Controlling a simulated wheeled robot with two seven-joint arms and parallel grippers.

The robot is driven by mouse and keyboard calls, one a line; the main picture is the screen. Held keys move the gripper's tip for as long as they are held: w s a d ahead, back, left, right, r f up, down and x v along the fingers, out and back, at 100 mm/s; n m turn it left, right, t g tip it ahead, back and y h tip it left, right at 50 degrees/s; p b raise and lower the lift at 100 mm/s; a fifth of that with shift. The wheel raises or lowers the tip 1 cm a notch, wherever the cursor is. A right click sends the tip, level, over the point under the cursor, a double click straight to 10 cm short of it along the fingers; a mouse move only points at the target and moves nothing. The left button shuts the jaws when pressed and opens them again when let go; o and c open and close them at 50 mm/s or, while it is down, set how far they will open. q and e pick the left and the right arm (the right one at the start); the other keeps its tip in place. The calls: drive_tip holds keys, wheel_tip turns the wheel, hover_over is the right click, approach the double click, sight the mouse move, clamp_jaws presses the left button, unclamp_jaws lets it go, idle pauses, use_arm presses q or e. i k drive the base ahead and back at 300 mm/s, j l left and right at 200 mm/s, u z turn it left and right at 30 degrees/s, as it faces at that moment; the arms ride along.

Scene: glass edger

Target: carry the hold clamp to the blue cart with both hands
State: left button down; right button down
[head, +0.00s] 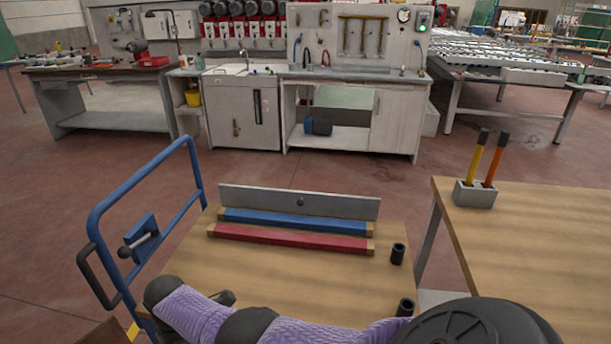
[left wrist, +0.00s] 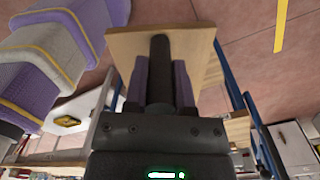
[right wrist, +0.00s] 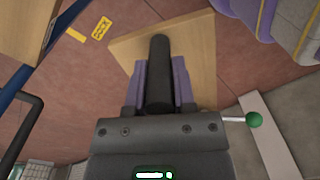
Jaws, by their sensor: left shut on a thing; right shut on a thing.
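My left gripper (left wrist: 159,82) is shut on a thick black round bar, which I take to be part of the hold clamp (left wrist: 160,52). My right gripper (right wrist: 159,84) is shut on a like black bar of the clamp (right wrist: 159,55). A wooden board shows beyond the bar in both wrist views; I cannot tell whether it is joined to it. The blue cart (head: 193,166) stands in front of me in the head view, with a wooden deck and a blue tube handle at left. The head view does not clearly show the grippers or the clamp; my purple forearms cross its bottom edge.
On the deck lie a grey bar (head: 300,201), a blue bar (head: 295,222) and a red bar (head: 288,240). Two black cylinders (head: 397,254) are at its right. Open floor lies beyond the cart.

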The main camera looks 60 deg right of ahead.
sight(275, 289)
drive_tip(key=i+z, duration=0.15)
drive_tip(key=z, duration=0.3)
drive_tip(key=i+z, duration=0.1)
drive_tip(key=z, duration=0.35)
drive_tip(key=i+j+z, duration=0.1)
drive_tip(key=z, duration=0.3)
drive_tip(key=i+j+z, duration=0.1)
drive_tip(key=z, duration=0.35)
drive_tip(key=i+j+z, duration=0.35)
drive_tip(key=i, duration=0.05)
